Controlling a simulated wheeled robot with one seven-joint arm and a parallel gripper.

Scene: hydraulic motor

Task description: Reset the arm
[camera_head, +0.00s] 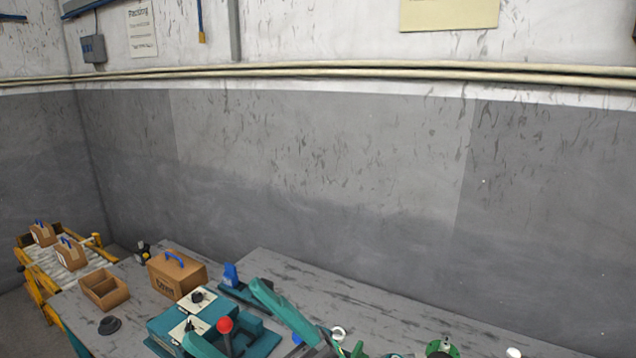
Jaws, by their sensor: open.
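No gripper of mine can be made out in the head view. A long teal bar (283,309) slants down to the right at the bottom edge; its lower end runs into grey parts and is cut off, and I cannot tell what it belongs to. A teal fixture (262,340) with a red ball knob (225,325) stands on the workbench beside it.
The grey workbench (300,270) runs along the wall. On it are a closed brown box (188,284), an open brown box (117,293), a black round part (110,325) and a blue device (231,275). Green parts (440,348) show lower right. A yellow cart (40,296) stands left.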

